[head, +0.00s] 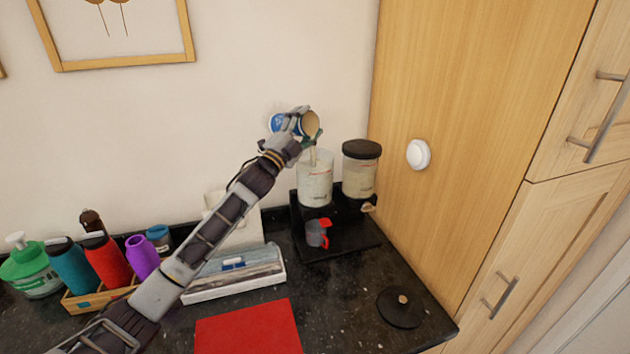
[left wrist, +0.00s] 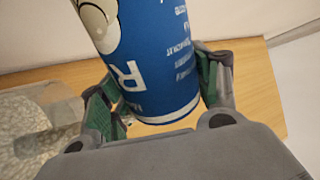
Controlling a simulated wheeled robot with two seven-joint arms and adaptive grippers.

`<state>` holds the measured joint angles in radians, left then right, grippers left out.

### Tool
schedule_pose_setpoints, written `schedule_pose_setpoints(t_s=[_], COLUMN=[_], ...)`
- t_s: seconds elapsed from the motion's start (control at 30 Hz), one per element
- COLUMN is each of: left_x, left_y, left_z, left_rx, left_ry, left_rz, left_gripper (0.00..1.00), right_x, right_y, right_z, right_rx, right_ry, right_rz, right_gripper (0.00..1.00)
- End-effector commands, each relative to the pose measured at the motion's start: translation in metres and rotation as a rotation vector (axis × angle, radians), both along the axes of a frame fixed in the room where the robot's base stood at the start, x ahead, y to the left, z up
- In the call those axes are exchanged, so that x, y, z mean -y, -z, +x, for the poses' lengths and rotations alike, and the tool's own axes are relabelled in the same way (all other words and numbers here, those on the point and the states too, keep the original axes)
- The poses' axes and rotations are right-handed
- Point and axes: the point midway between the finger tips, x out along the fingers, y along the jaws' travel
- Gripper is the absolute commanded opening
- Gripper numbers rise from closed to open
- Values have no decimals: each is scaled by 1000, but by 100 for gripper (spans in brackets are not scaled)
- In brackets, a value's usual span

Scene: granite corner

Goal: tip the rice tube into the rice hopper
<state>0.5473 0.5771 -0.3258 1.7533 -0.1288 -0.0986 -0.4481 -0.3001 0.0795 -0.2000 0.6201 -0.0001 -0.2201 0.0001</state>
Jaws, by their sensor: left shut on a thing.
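The rice tube (left wrist: 155,60) is a blue cylinder with white lettering. My left gripper (head: 300,124) is shut around it, with a green-padded finger on either side in the left wrist view (left wrist: 155,95). In the head view the tube (head: 311,124) is tilted, its open end low over a clear hopper. A pale stream runs from its mouth down into that rice hopper (head: 316,184), which holds pale grains and has no lid on. The hopper also shows, blurred, at the left of the left wrist view (left wrist: 40,125). My right gripper is not in view.
A second hopper with a black lid (head: 361,168) stands right beside it on the black stand (head: 345,240). A red-handled cup (head: 317,234) sits on the stand's base. A loose black lid (head: 400,307) lies front right. A red mat (head: 249,328) and a bottle caddy (head: 95,298) lie left.

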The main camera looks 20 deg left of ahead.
Motion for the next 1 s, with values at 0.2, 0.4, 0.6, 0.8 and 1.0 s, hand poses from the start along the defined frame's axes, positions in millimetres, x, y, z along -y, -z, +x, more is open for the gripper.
schedule_pose_setpoints(t_s=[0.2,0.4,0.6,0.8,1.0], left_x=[0,0,1,1,1], left_y=[-1,2,7,8,7], left_z=[0,0,-1,-1,-1], left_rx=[2,9,25,32,32], left_ry=[0,1,-1,0,0], left_rz=[0,17,49,63,62], left_gripper=[6,6,6,6,6], right_x=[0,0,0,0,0], right_y=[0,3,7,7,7], right_z=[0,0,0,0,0], right_rx=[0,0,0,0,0], right_ry=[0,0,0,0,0], right_rz=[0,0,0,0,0], right_gripper=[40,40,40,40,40])
